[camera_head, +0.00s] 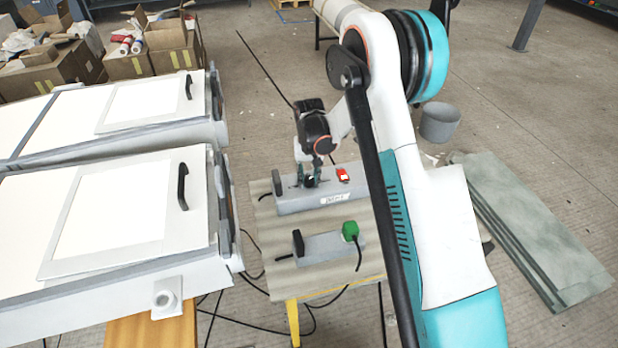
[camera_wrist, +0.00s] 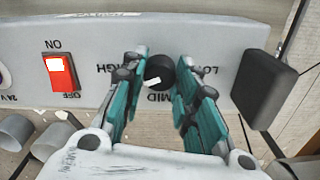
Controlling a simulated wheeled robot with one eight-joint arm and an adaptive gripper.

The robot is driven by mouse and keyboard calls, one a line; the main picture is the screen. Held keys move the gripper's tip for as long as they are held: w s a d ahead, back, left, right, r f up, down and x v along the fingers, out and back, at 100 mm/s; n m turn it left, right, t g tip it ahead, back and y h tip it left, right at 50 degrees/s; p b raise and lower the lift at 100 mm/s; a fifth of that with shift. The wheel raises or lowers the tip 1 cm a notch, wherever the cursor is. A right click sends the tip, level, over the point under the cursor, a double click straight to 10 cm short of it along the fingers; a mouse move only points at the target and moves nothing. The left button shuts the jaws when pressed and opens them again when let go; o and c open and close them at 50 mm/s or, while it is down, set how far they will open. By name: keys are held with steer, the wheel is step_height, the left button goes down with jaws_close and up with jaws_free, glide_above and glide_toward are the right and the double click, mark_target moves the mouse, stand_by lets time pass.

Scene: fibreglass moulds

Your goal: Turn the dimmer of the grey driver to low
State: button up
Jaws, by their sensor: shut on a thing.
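The grey driver (camera_head: 290,205) is a long box on a small table in the head view; its face fills the top of the wrist view (camera_wrist: 205,30). Its dimmer is a round black knob (camera_wrist: 160,69) with a white mark on its lower left side, towards MID. The lettering HIGH is at the left of the knob, MID below it and LOW at the right, partly hidden by my fingers. My gripper (camera_wrist: 160,84) is shut on the dimmer, one teal finger on each side. In the head view my gripper (camera_head: 308,181) is at the driver's front.
A red rocker switch (camera_wrist: 61,72) marked ON and OFF is left of the knob. A black block (camera_wrist: 262,88) sticks out at the right end. A smaller grey box (camera_head: 322,248) with a green plug (camera_head: 350,230) lies nearer on the table (camera_head: 272,270). White moulds (camera_head: 110,215) stand left.

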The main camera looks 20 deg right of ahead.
steer(key=n, duration=0.7)
steer(key=shift+b, duration=0.3)
steer(key=n, duration=1.2)
steer(key=shift+b, duration=0.3)
steer(key=n, duration=0.4)
steer(key=shift+n, duration=0.3)
steer(key=n, duration=0.3)
steer(key=shift+n, duration=2.4)
